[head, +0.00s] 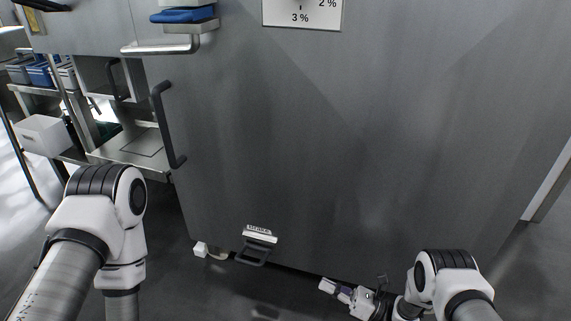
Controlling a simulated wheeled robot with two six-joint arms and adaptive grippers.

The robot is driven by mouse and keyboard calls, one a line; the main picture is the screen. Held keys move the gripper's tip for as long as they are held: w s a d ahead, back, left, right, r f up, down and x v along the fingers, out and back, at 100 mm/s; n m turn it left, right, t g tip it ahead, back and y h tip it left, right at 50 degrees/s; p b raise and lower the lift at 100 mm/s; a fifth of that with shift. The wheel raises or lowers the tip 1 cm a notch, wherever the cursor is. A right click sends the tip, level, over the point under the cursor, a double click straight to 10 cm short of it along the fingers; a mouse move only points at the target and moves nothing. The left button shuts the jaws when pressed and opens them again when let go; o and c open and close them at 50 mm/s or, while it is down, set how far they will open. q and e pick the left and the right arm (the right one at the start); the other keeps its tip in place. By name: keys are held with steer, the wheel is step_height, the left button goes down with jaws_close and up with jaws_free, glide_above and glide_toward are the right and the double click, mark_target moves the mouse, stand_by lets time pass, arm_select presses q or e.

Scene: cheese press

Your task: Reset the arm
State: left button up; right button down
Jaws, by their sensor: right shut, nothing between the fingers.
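My right gripper (337,290) is low at the bottom centre-right, pointing left in front of the lower edge of a large grey metal cabinet (340,150). It is shut and holds nothing. My right arm comes in from the bottom right. My left arm comes in from the left and bends downward; its gripper is below the picture's edge and not seen.
The cabinet front has a dark vertical handle (162,125) at left and a small labelled pedal or handle (257,245) near the floor. A steel shelf (130,150) and a white box (43,135) stand at left. Dark floor (250,300) lies in front.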

steer(key=s+a+f+n+g+h+b, duration=0.25)
steer(key=s+n+g+h, duration=0.35)
steer(key=s+g, duration=1)
steer(key=s+d+f+n+t+h, duration=0.1)
steer(key=s+d+f+n+h, duration=0.1)
steer(key=s+d+n+h, duration=0.7)
steer(key=s+d+f+n+t+h, duration=0.15)
steer(key=s+d+n+h, duration=0.25)
steer(key=s+d+n, duration=0.6)
steer(key=w+a+r+n+t+p, duration=0.1)
steer(key=w+a+n+t+p, duration=0.15)
steer(key=w+t, duration=0.35)
step_height(320, 180, up, 36)
steer(key=p, duration=3.5)
steer(key=shift+s+a+m+g, duration=0.15)
steer(key=shift+s+m+g, duration=0.05)
steer(key=shift+m+g, duration=0.15)
